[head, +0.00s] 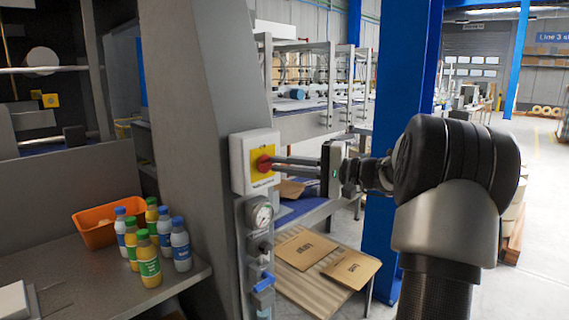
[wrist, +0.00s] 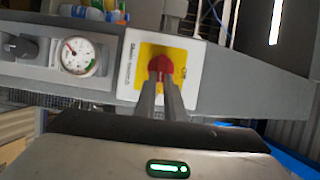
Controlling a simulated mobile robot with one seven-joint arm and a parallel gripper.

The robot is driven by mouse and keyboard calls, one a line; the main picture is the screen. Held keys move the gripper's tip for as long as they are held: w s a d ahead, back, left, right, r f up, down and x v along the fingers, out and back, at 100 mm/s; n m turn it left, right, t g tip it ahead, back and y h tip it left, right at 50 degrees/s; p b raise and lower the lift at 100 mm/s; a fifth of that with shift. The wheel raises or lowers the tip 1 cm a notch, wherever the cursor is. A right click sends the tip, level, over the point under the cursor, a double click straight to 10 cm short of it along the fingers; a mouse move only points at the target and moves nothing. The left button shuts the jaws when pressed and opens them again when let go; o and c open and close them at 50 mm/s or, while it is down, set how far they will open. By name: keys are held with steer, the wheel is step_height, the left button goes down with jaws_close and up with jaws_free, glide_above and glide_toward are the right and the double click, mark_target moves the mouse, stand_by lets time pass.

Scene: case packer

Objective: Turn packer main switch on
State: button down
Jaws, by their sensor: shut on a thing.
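The main switch is a white box (head: 238,165) with a yellow plate (head: 262,153) and a red rotary knob (head: 264,163), mounted on the grey machine post. In the wrist view the red knob (wrist: 160,65) shows against the yellow plate (wrist: 178,57), with the picture turned sideways. My gripper (head: 274,164) reaches in from the right, level with the knob. Its two fingers (wrist: 160,84) are shut on the knob, one on each side. The fingers partly cover the knob, so I cannot tell its exact turn position.
A pressure gauge (head: 262,214) and a blue-handled valve (head: 264,283) sit below the switch. Bottles (head: 148,262) and an orange bin (head: 97,228) stand on the shelf at left. Flat cartons (head: 305,249) lie at lower centre. A blue column (head: 377,150) stands behind my arm.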

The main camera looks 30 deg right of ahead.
steer(key=shift+a, duration=0.1)
stand_by(0.3)
steer(key=c, duration=1.8)
jaws_free()
steer(key=shift+c, duration=0.2)
steer(key=v, duration=1.7)
steer(key=shift+d, duration=0.25)
steer(key=shift+f, duration=0.1)
